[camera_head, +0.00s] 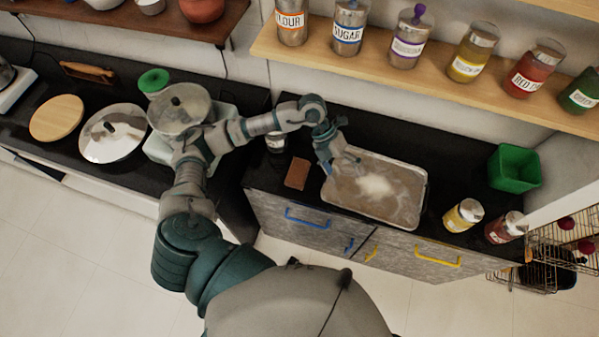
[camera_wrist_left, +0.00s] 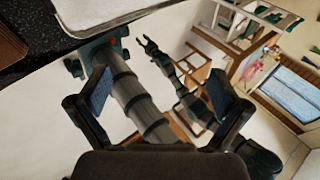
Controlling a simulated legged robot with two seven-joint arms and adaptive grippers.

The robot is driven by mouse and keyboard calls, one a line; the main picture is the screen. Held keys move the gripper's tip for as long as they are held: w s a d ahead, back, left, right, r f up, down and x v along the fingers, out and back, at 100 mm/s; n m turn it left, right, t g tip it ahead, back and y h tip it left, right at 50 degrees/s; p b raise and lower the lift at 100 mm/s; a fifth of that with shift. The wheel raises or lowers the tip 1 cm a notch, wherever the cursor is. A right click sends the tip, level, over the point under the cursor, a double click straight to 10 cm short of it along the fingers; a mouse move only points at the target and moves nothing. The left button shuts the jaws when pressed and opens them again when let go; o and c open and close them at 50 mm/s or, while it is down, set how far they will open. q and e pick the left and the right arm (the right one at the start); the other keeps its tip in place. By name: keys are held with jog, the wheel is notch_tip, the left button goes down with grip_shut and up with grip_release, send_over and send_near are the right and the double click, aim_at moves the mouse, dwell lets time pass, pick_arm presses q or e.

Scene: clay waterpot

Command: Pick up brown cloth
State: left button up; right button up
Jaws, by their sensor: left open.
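The brown cloth (camera_head: 297,173) lies as a small flat rectangle on the black counter, just left of the metal tray. My left gripper (camera_head: 337,153) is above the tray's left back corner, to the right of the cloth and apart from it. In the left wrist view my left gripper (camera_wrist_left: 157,88) has its fingers spread with nothing between them. A brown edge, likely the cloth (camera_wrist_left: 10,45), shows at the far left there. A dark arm with a small claw, seemingly my right gripper (camera_wrist_left: 147,44), shows in the wrist view; its opening is too small to judge.
The tray (camera_head: 424,190) holds pale powder. A small jar (camera_head: 275,142) stands behind the cloth. A green container (camera_head: 514,168) and spice jars (camera_head: 463,215) stand to the right. A shelf (camera_head: 420,75) of jars overhangs the back. Pots stand at left.

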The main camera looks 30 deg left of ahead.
pick_arm(q)
jog(key=w+a+n+y, duration=0.25)
jog(key=a+y, duration=0.45)
jog(key=a, duration=1)
send_over(297, 170)
jog(key=f, duration=1)
jog(key=shift+w+d+f+p, duration=0.2)
jog(key=shift+w+f+p, duration=0.15)
jog(key=shift+f+p, duration=0.05)
jog(key=shift+a+f, duration=0.15)
jog(key=shift+f, duration=0.15)
jog(key=f, duration=0.4)
jog(key=shift+s+a+f+p, duration=0.1)
jog(key=shift+s+f+p, duration=0.2)
jog(key=shift+p, duration=0.05)
jog(key=shift+d+f, duration=0.2)
jog(key=shift+f, duration=0.15)
jog(key=shift+d, duration=0.1)
jog(key=shift+c, duration=0.5)
jog(key=c, duration=1.1)
jog(key=shift+a, duration=0.2)
pick_arm(e)
jog(key=s, duration=0.3)
jog(key=s+d, duration=0.1)
jog(key=s, duration=0.1)
jog(key=shift+s+f, duration=0.1)
jog(key=shift+f, duration=0.2)
